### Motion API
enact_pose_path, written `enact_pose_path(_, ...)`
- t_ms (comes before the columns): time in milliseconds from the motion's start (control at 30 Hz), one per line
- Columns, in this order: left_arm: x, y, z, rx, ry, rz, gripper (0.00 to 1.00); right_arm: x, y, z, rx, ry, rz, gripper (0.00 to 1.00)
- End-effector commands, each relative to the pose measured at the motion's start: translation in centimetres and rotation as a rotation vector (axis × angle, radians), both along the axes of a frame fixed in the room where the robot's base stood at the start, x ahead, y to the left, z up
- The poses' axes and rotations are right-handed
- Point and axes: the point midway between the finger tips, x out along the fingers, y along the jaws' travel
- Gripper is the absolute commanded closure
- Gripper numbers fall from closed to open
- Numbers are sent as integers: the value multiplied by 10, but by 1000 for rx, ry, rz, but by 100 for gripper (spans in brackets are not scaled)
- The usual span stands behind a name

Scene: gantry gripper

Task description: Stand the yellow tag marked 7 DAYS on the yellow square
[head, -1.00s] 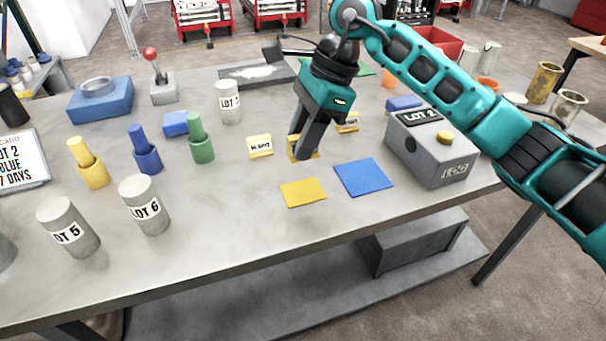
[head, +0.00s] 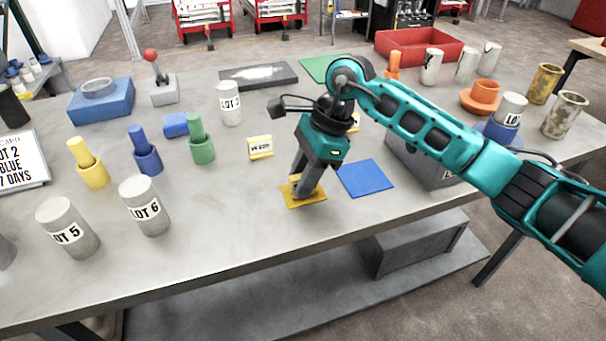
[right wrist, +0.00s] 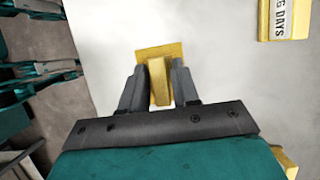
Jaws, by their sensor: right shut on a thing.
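My right gripper (head: 304,190) is shut on a yellow tag and holds it down at the yellow square (head: 296,204). In the right wrist view the held yellow tag (right wrist: 160,82) is seen from above between the fingers, with the yellow square (right wrist: 158,49) showing beyond it. The tag's label is hidden, so I cannot read its marking. The tag looks upright, over or on the square; I cannot tell whether its base touches. My left gripper is not in view.
A blue square (head: 366,178) lies just right of the yellow one. A grey box (head: 425,165) is at the right, partly behind my arm. Cylinders LOT 5 (head: 68,227) and LOT 6 (head: 146,207) stand at left.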

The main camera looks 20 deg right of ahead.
Motion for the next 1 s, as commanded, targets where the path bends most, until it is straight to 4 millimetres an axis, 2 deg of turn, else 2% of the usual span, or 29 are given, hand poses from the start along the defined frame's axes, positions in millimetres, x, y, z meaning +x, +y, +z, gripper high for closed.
enact_pose_path(33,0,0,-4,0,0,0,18,0,0,-3,0,0,0,98)
enact_pose_path(67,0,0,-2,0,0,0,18,0,0,-2,0,0,0,67)
enact_pose_path(300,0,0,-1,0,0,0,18,0,0,-1,0,0,0,44)
enact_pose_path(533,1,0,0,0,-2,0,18,0,0,-1,0,0,0,44)
enact_pose_path(667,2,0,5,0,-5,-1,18,0,-1,6,0,-1,0,44)
enact_pose_path(767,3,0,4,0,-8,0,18,1,-8,20,-1,-4,-2,44)
enact_pose_path(1000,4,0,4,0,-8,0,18,2,-28,70,-1,-5,-2,44)
